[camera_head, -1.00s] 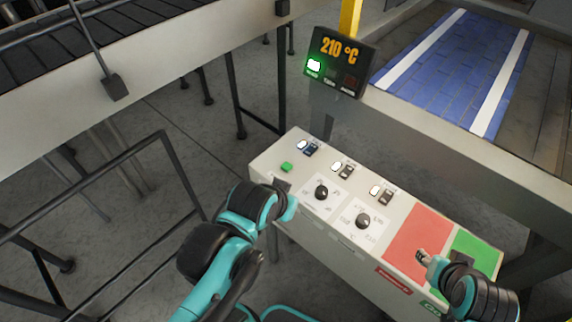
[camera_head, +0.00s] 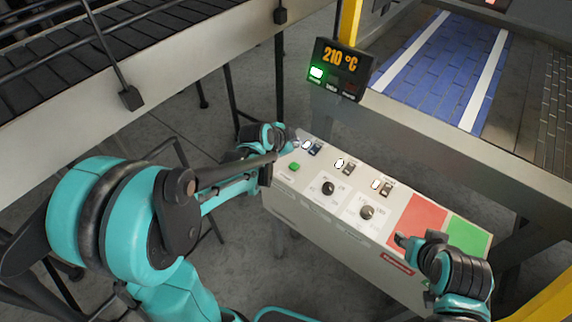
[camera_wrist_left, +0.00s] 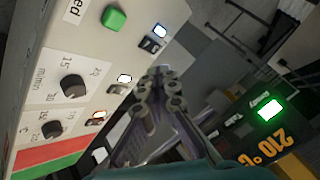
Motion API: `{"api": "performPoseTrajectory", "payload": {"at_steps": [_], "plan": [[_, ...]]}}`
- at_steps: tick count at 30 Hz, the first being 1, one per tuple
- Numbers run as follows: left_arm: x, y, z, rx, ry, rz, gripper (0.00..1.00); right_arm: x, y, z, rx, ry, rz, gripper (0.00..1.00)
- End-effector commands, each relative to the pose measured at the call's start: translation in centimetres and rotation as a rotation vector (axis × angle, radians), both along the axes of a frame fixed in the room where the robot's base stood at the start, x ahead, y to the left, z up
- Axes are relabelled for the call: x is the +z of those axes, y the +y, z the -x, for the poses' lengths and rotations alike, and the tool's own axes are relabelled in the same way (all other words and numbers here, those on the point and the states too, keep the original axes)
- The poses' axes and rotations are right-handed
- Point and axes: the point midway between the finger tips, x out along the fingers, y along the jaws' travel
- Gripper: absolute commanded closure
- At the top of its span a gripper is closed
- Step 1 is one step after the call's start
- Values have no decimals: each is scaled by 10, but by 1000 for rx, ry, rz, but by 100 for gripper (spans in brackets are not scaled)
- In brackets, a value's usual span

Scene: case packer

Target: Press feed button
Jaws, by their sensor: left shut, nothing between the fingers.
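The small square green button (camera_head: 294,167) sits at the left end of the pale control panel (camera_head: 303,222). In the left wrist view the green button (camera_wrist_left: 114,18) is near the top, beside a label partly cut off, ending in "ed". My left gripper (camera_head: 296,143) is at the panel's far left corner, beyond the green button and near the first rocker switch (camera_head: 315,149). In the left wrist view my left gripper (camera_wrist_left: 160,74) is shut and empty, apart from the green button. My right gripper (camera_head: 401,241) is by the red area; its finger opening is unclear.
The panel also holds two black knobs (camera_head: 328,188), more switches, a red area (camera_head: 418,213) and a green area (camera_head: 467,236). A display (camera_head: 341,68) reading 210 °C stands behind it. Conveyors run at upper left and upper right.

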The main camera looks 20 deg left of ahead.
Motion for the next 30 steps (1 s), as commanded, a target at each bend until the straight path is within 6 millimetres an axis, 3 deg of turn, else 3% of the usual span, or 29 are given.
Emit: {"api": "performPoseTrajectory", "payload": {"at_steps": [4,19,30], "plan": [[-3,1,-8,-27,-13,-20,100,2,0,0,0,0,0,60],[-9,1,-8,-29,-14,-22,100,-2,0,0,0,0,0,60],[-52,1,-8,-29,-14,-22,100,-37,0,0,0,0,0,60]]}}
